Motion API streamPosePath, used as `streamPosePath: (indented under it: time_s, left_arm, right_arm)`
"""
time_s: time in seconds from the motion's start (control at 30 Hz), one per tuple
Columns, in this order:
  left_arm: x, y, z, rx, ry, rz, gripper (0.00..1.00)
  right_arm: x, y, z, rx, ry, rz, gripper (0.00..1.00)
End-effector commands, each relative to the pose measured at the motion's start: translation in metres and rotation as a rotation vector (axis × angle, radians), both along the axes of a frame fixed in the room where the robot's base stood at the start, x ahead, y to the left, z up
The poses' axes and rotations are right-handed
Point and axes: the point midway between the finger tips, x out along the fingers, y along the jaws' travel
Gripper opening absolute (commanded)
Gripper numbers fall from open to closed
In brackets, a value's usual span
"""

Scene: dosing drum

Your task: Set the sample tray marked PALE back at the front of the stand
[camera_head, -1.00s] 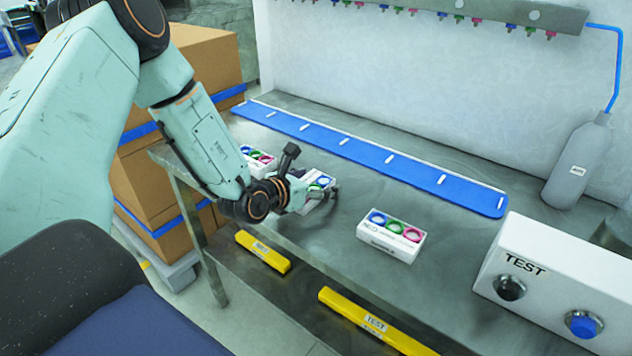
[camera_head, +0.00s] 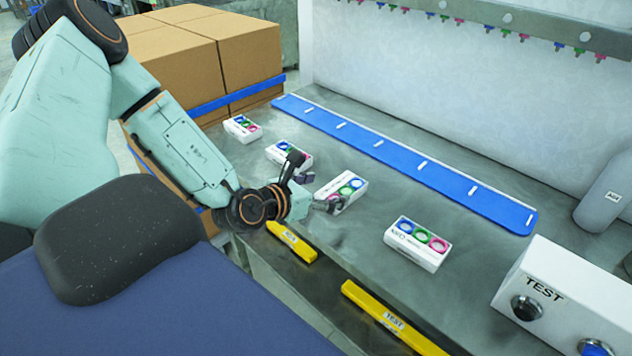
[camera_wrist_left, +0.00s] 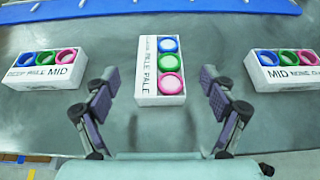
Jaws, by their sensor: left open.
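The PALE sample tray (camera_head: 345,187) is a white box with blue, green and pink rings, lying on the grey stand (camera_head: 365,266). In the left wrist view the tray (camera_wrist_left: 147,78) is centred, its long side pointing away from me and PALE readable on its side. My left gripper (camera_head: 316,191) is open and empty at the tray's near end. In the wrist view its two fingers (camera_wrist_left: 160,88) stand either side of the tray with gaps; I cannot tell their height above the stand. My right gripper is not in view.
A tray ending in MID (camera_wrist_left: 47,70) lies left and another tray (camera_wrist_left: 284,69) right; the latter also shows in the head view (camera_head: 417,242). A further tray (camera_head: 242,128) lies far left. Behind is a blue strip (camera_head: 405,160); a TEST box (camera_head: 550,300) stands right.

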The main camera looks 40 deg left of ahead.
Motion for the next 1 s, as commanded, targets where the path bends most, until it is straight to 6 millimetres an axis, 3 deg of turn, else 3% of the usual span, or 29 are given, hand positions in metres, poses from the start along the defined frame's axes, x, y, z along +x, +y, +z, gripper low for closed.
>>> streamPosePath:
  time_s: [0.1, 0.3, 1.0]
  left_arm:
    - [-0.012, 0.001, 0.008, -0.003, 0.001, 0.002, 0.84]
    - [-0.023, 0.002, 0.011, -0.002, 0.001, 0.001, 0.84]
    - [-0.025, 0.002, 0.01, 0.0, 0.0, 0.0, 0.84]
  right_arm:
    - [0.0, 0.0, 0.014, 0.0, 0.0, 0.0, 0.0]
    - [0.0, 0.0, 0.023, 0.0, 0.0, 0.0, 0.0]
    - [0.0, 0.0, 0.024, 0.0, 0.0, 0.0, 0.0]
